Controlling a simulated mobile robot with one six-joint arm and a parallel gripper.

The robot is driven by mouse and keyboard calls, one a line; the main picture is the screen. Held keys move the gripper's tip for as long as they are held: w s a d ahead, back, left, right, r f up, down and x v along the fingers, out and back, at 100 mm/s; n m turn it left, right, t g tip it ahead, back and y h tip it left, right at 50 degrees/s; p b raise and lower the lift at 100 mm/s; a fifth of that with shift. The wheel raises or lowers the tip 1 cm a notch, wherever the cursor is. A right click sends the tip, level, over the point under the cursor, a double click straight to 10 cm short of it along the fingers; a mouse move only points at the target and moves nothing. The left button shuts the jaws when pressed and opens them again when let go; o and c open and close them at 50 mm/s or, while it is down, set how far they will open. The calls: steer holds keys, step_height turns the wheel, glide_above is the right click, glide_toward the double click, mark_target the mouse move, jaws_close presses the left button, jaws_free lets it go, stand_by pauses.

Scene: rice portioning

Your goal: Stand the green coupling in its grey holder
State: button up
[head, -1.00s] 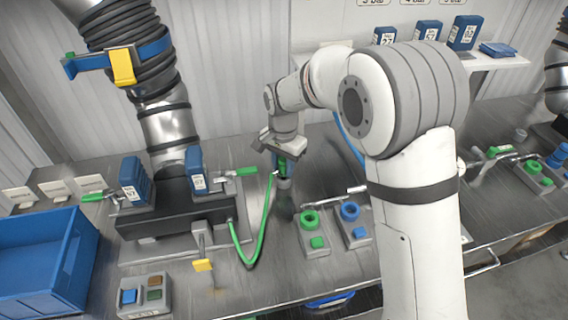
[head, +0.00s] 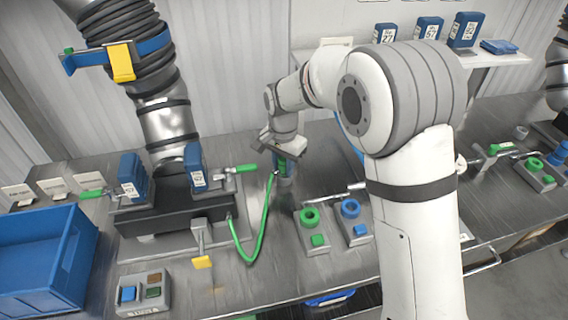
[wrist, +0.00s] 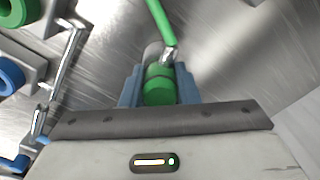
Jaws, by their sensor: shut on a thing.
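The green coupling (head: 281,164) is in my gripper (head: 283,170), over the middle of the steel table. In the wrist view, the coupling (wrist: 160,88) sits between the two blue-grey fingers of my gripper (wrist: 160,76), which are shut on it. A green hose (head: 264,215) runs from the coupling to the machine on the left. A grey round part (head: 285,183) shows just below the coupling. I cannot tell whether it is the holder or the coupling's own end, nor whether the coupling is seated in anything.
Grey blocks with a green ring (head: 310,217) and a blue ring (head: 350,208) stand right of my gripper. A black machine (head: 175,211) with blue units stands left. A blue crate (head: 45,262) and a button box (head: 143,293) are at front left.

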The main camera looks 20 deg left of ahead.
steer(key=o, duration=1.6)
steer(key=shift+r, duration=0.1)
steer(key=shift+r+p, duration=3.05)
steer(key=shift+r, duration=1.4)
